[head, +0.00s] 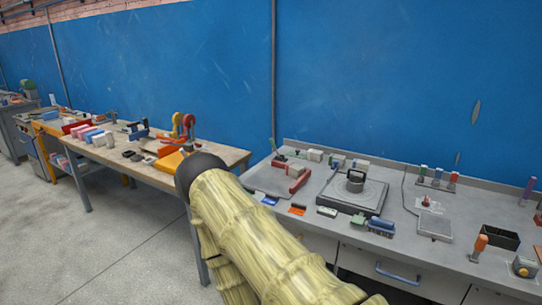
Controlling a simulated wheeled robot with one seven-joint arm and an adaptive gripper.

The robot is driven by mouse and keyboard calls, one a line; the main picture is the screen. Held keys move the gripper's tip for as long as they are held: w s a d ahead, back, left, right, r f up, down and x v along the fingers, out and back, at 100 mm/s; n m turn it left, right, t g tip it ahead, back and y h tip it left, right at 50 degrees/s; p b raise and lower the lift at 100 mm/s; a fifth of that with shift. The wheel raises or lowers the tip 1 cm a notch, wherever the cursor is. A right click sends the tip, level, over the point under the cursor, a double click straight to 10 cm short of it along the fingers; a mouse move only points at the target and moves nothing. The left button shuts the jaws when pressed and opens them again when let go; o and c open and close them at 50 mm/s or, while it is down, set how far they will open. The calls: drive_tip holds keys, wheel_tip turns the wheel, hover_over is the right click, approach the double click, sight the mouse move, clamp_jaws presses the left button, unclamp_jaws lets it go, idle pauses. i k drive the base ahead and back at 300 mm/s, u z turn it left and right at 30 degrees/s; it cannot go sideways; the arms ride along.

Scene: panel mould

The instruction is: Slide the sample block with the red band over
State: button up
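I cannot clearly pick out a sample block with a red band; the small pieces on the grey bench (461,262) are too small to tell. A pale block (296,171) sits by a red angled frame (291,187) on a grey plate. My arm crosses the lower middle of the view and hides part of the bench's left front. My gripper is not visible.
A dark square unit with a round disc and handle (355,182) stands mid-bench. To the right are a flat scale-like plate (434,226), a black bin (487,236) and an orange-handled tool (479,244). A wooden table (160,179) with tools stands left; open floor lies before it.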

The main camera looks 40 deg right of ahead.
sight(294, 171)
drive_tip(key=u, duration=0.25)
drive_tip(key=i, duration=1.3)
drive_tip(key=z, duration=1.05)
drive_tip(key=i, duration=0.7)
drive_tip(key=z, duration=0.85)
